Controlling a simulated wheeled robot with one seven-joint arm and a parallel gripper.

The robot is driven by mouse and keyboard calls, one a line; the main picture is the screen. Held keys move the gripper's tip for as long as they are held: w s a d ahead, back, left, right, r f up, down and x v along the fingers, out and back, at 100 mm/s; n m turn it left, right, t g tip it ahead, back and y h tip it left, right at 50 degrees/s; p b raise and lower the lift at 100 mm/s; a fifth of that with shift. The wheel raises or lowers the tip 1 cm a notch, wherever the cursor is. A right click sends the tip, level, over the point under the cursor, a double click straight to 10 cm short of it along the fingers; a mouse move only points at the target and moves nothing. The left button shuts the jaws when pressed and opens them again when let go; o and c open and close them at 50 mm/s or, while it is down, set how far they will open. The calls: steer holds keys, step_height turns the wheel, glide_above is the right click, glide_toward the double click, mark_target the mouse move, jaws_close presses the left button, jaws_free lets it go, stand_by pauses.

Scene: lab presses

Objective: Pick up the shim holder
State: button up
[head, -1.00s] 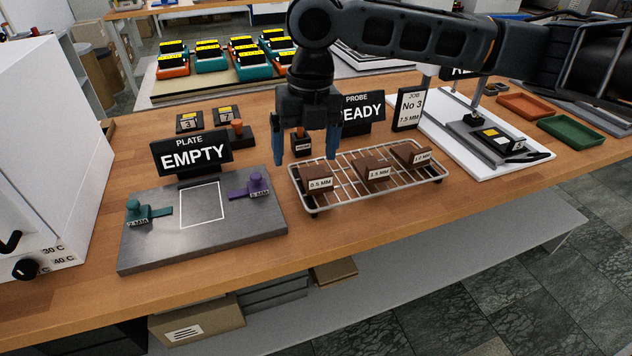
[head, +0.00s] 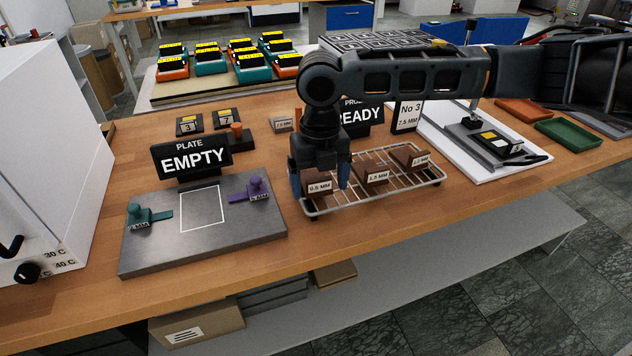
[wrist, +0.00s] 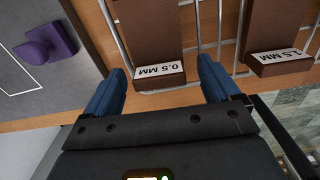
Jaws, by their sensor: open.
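Several brown shim holders stand on a wire rack. The one labelled 0.5 MM (head: 318,187) is at the rack's left end, with the 1.5 MM holder (head: 375,176) in the middle and another (head: 410,157) at the right. My gripper (head: 320,190) is open, with its blue fingers on either side of the 0.5 MM holder. In the wrist view the 0.5 MM holder (wrist: 150,40) lies between and just beyond the fingertips (wrist: 160,82); I cannot see contact. The 1.5 MM holder (wrist: 280,30) is to the right there.
The wire rack (head: 395,200) sits near the table's front edge. A grey plate (head: 160,245) with teal and purple clamps and an EMPTY sign (head: 192,156) is to the left. A READY sign (head: 362,116) stands behind the arm. A white board (head: 460,150) is at right.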

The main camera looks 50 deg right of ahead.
steer(key=c, duration=1.1)
steer(key=shift+r, duration=0.1)
steer(key=shift+c, duration=0.2)
